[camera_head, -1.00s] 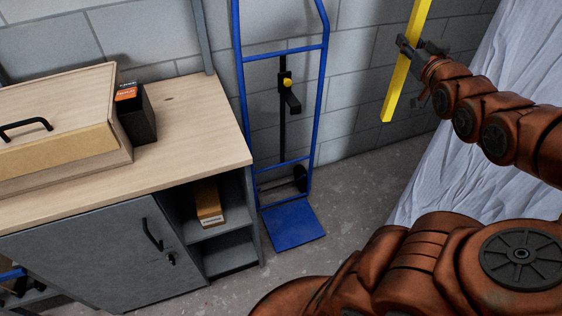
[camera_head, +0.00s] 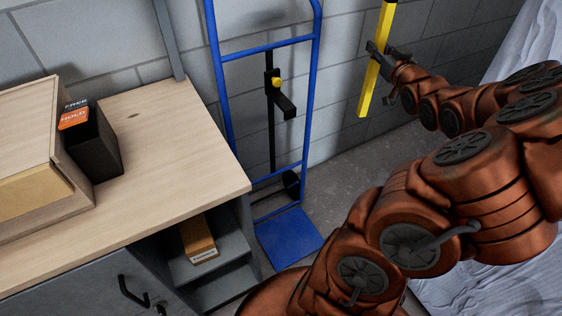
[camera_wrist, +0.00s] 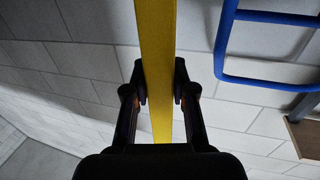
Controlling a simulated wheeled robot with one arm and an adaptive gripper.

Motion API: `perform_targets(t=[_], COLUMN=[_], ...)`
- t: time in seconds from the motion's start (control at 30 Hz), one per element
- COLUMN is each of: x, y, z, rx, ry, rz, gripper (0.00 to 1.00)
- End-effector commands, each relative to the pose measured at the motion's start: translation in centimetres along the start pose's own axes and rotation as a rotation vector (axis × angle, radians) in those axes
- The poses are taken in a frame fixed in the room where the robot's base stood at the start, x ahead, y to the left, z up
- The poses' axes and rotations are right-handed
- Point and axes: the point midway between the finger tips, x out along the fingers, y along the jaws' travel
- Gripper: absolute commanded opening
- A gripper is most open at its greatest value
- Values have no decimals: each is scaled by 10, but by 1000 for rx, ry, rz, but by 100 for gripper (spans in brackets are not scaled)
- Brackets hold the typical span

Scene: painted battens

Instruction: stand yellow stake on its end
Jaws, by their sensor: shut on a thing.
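The yellow stake (camera_head: 374,83) is a long bar held in the air at the upper right of the head view, near the block wall. It is close to upright, with a slight tilt, and its top end is cut off by the picture edge. My gripper (camera_head: 380,62) is shut on it partway along its length. In the wrist view the stake (camera_wrist: 157,50) runs between the two dark fingers of my gripper (camera_wrist: 160,88). The lower end of the stake hangs free in the head view.
A wooden-topped workbench (camera_head: 160,130) stands at left with a black box (camera_head: 92,145) and a wooden case (camera_head: 30,150) on it. A blue hand truck (camera_head: 313,100) leans at the wall. A white sheet (camera_head: 500,60) hangs at right. Bare floor (camera_head: 350,170) shows between.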

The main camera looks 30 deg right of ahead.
Motion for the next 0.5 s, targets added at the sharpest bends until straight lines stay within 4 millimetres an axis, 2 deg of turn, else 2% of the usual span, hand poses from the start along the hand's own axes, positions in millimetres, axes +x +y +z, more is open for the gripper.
perform_targets(t=[0.03, 0.3, 0.5], x=[4, 27, 45], y=[6, 18, 11], z=[31, 129, 203], rx=[-1, -1, 1], ry=[-5, -5, -2], rz=[-5, -75, -164], gripper=[0, 0, 0])
